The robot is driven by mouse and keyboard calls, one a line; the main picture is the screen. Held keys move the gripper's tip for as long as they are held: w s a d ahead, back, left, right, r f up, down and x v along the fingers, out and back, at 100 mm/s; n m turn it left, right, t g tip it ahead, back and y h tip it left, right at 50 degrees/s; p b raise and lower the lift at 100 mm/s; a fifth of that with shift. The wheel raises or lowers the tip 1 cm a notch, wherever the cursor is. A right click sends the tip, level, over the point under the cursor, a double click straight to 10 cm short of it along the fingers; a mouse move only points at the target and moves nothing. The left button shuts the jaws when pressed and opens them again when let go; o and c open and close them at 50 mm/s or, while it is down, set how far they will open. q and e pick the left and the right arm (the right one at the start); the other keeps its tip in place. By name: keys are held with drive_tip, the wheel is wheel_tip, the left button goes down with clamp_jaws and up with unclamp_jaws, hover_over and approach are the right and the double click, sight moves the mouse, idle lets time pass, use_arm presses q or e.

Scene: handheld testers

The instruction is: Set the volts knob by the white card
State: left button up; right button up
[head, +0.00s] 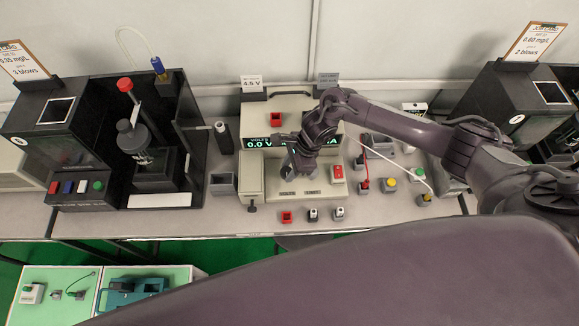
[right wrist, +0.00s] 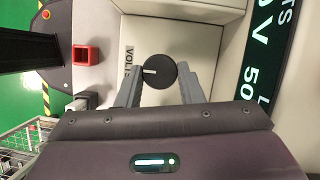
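The beige power supply (head: 252,112) stands mid-bench. Its display (head: 259,143) reads 0.0 V on the volts side; the rest is partly covered by my right arm. A white card (head: 251,83) reading 4.5 V stands on top at the left. My right gripper (head: 290,172) is at the front of the supply. In the right wrist view, the round black volts knob (right wrist: 158,72) sits between the two fingertips, its white mark pointing left towards the VOLTS label (right wrist: 129,62). I cannot tell whether the fingers touch it. My left gripper is not in view.
A grey card (head: 327,79) stands right of the white one. A black tester (head: 60,125) is at the left and another at the right. Cables with red and yellow plugs (head: 389,184) lie to the right.

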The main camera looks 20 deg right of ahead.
drive_tip(key=shift+c, duration=0.9)
drive_tip(key=shift+m, duration=0.3)
